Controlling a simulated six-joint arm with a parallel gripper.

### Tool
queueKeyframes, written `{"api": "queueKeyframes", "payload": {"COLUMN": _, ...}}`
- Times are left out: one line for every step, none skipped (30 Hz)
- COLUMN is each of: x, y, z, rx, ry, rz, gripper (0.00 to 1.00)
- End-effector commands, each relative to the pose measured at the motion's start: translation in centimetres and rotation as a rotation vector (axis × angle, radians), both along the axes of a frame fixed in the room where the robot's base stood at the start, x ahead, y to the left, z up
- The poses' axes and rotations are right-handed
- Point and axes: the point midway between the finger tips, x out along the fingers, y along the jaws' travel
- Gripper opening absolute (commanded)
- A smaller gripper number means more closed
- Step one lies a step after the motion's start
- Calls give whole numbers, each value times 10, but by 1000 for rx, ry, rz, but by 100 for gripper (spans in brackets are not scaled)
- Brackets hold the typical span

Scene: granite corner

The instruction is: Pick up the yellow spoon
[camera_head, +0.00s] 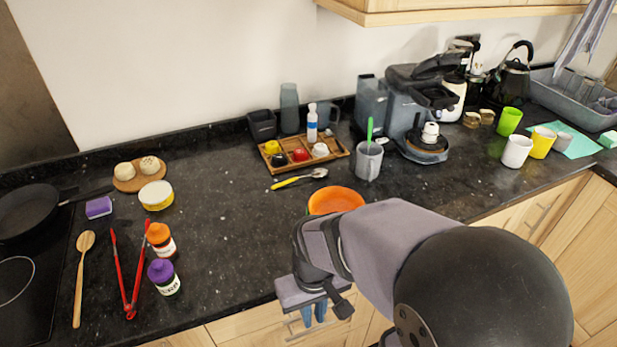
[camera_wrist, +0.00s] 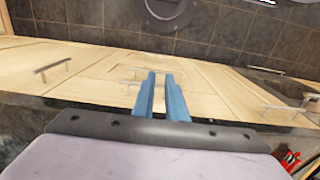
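The yellow spoon (camera_head: 298,179) has a yellow handle and a metallic bowl end. It lies on the dark granite counter in the head view, in front of the wooden tray, with the handle toward the left. My gripper (camera_head: 313,311) is at the counter's front edge, well in front of the spoon and apart from it. Its two blue fingers also show in the wrist view (camera_wrist: 160,85), with a narrow gap and nothing between them. The spoon does not show in the wrist view.
An orange bowl (camera_head: 334,199), partly hidden by my arm, stands right of and nearer than the spoon. A grey mug (camera_head: 367,163) with a green utensil stands to its right. A wooden tray (camera_head: 276,167) with small items is behind.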

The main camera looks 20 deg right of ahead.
Motion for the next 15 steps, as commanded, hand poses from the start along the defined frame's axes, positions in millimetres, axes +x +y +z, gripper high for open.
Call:
{"api": "queueKeyframes", "payload": {"x": 2, "y": 0, "z": 1, "rx": 0, "ry": -1, "rz": -4, "gripper": 12}}
{"api": "queueKeyframes", "payload": {"x": 4, "y": 0, "z": 2, "rx": 0, "ry": -1, "rz": -9, "gripper": 12}}
{"api": "queueKeyframes", "payload": {"x": 7, "y": 0, "z": 3, "rx": 0, "ry": -2, "rz": -19, "gripper": 12}}
{"api": "queueKeyframes", "payload": {"x": 11, "y": 0, "z": 5, "rx": 1, "ry": -3, "rz": -29, "gripper": 12}}
{"api": "queueKeyframes", "payload": {"x": 16, "y": -1, "z": 7, "rx": 1, "ry": -6, "rz": -43, "gripper": 12}}
{"api": "queueKeyframes", "payload": {"x": 24, "y": -1, "z": 10, "rx": 1, "ry": -8, "rz": -66, "gripper": 12}}
{"api": "queueKeyframes", "payload": {"x": 31, "y": -2, "z": 13, "rx": 2, "ry": -11, "rz": -87, "gripper": 12}}
{"api": "queueKeyframes", "payload": {"x": 40, "y": -2, "z": 16, "rx": 2, "ry": -15, "rz": -110, "gripper": 12}}
{"api": "queueKeyframes", "payload": {"x": 52, "y": -3, "z": 21, "rx": 4, "ry": -19, "rz": -147, "gripper": 12}}
{"api": "queueKeyframes", "payload": {"x": 63, "y": -3, "z": 25, "rx": 5, "ry": -23, "rz": -178, "gripper": 12}}
{"api": "queueKeyframes", "payload": {"x": 74, "y": -4, "z": 29, "rx": 6, "ry": -27, "rz": -212, "gripper": 12}}
{"api": "queueKeyframes", "payload": {"x": 90, "y": -6, "z": 34, "rx": 8, "ry": -32, "rz": -261, "gripper": 12}}
{"api": "queueKeyframes", "payload": {"x": 103, "y": -7, "z": 38, "rx": 10, "ry": -37, "rz": -300, "gripper": 12}}
{"api": "queueKeyframes", "payload": {"x": 115, "y": -8, "z": 42, "rx": 12, "ry": -40, "rz": -341, "gripper": 12}}
{"api": "queueKeyframes", "payload": {"x": 132, "y": -10, "z": 47, "rx": 15, "ry": -47, "rz": -396, "gripper": 12}}
